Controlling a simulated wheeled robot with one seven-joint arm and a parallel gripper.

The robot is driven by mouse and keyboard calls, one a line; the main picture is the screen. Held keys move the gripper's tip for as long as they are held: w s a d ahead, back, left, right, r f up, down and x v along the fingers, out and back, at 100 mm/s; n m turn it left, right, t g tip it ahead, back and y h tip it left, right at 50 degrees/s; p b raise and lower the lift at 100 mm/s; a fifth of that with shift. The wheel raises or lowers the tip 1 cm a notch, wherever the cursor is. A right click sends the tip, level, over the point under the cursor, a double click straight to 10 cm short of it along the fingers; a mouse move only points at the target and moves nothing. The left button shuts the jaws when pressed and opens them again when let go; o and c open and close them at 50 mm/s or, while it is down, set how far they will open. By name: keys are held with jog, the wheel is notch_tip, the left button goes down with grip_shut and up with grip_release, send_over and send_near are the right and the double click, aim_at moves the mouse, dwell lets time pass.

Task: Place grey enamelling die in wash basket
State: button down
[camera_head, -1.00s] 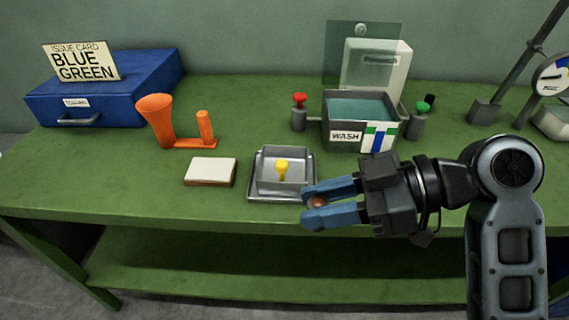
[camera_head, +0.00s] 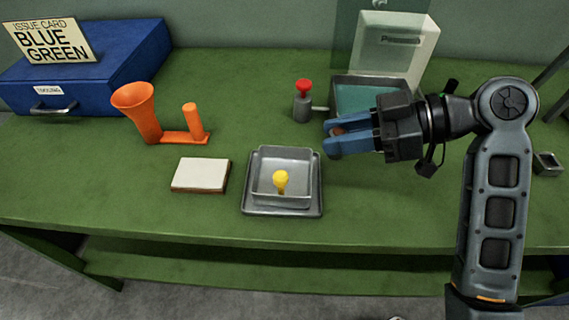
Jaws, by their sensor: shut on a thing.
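My gripper (camera_head: 331,139) has blue fingers shut on a small copper-brown piece (camera_head: 338,130), mostly hidden between them. I cannot tell whether it is the die; no grey shows on it. My gripper is in front of the grey wash basin (camera_head: 334,95), which holds teal liquid and hides behind my fingers and wrist in its lower part. I cannot make out a basket inside. A yellow knobbed piece (camera_head: 281,181) is in the small grey tray in the middle of the bench.
The grey tray (camera_head: 247,205) stands near the front. A white-topped block (camera_head: 200,174), an orange funnel stand (camera_head: 140,108) and a blue drawer box (camera_head: 130,60) are to the left. A red-knobbed valve (camera_head: 303,100) stands beside the basin.

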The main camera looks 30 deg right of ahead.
jog(key=w+d, duration=0.2)
jog(key=d, duration=0.2)
jog(key=p, duration=0.2)
send_over(287, 160)
jog(key=s+a, duration=0.2)
jog(key=s, duration=0.2)
jog(key=shift+m+t, duration=0.3)
jog(key=f, duration=0.6)
jog(key=shift+w+d+f, duration=0.1)
jog(key=shift+w+f, duration=0.15)
jog(key=shift+f, duration=0.05)
jog(key=shift+w+f, duration=0.1)
jog(key=shift+f, duration=2.05)
jog(key=shift+f, duration=0.1)
jog(key=c, duration=1.1)
grip_release()
